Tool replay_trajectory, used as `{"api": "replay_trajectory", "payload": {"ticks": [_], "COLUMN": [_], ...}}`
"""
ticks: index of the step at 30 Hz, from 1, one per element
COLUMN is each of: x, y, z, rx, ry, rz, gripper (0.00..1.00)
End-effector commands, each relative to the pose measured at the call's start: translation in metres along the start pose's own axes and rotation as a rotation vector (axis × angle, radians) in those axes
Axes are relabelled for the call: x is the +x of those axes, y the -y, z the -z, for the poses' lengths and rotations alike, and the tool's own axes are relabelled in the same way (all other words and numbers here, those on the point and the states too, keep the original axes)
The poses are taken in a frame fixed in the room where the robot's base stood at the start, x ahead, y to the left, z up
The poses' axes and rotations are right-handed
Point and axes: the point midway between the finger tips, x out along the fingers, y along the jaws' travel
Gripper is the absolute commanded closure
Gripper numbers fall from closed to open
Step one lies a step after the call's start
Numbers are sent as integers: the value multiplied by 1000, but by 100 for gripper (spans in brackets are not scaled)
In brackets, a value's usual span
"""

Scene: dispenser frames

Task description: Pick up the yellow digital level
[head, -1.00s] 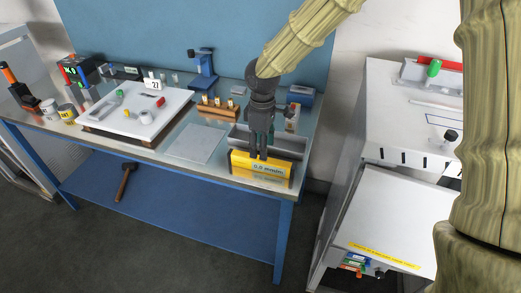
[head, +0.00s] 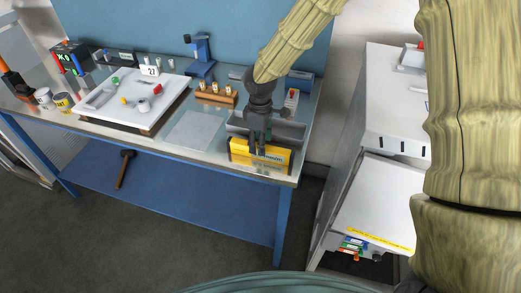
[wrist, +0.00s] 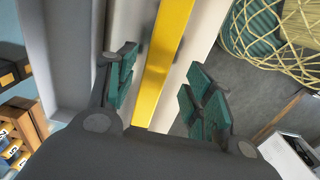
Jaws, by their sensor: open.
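The yellow digital level (head: 276,157) stands on its long edge at the front right of the workbench. Part of its display face is hidden behind my gripper (head: 258,150). In the wrist view the level (wrist: 166,62) shows as a yellow bar between the two fingers of my gripper (wrist: 163,85). The fingers have green pads and are open, one on each side of the bar, with gaps visible on both sides.
A grey channel-shaped part (head: 291,131) lies close behind the level. A wooden block with several brass-coloured pieces (head: 216,92) and a flat grey plate (head: 195,130) are to the left. A white cabinet (head: 392,115) stands right of the bench. Floor in front is clear.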

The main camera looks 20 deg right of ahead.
Motion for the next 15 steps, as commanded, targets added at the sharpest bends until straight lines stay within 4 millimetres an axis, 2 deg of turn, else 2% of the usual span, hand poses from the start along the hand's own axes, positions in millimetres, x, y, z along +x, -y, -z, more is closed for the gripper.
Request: {"api": "replay_trajectory", "payload": {"ticks": [9, 15], "x": [29, 40], "y": [-3, -3], "z": [1, 1], "rx": [-3, -3], "ry": [1, 0], "rz": [1, 0], "gripper": [48, 48]}}
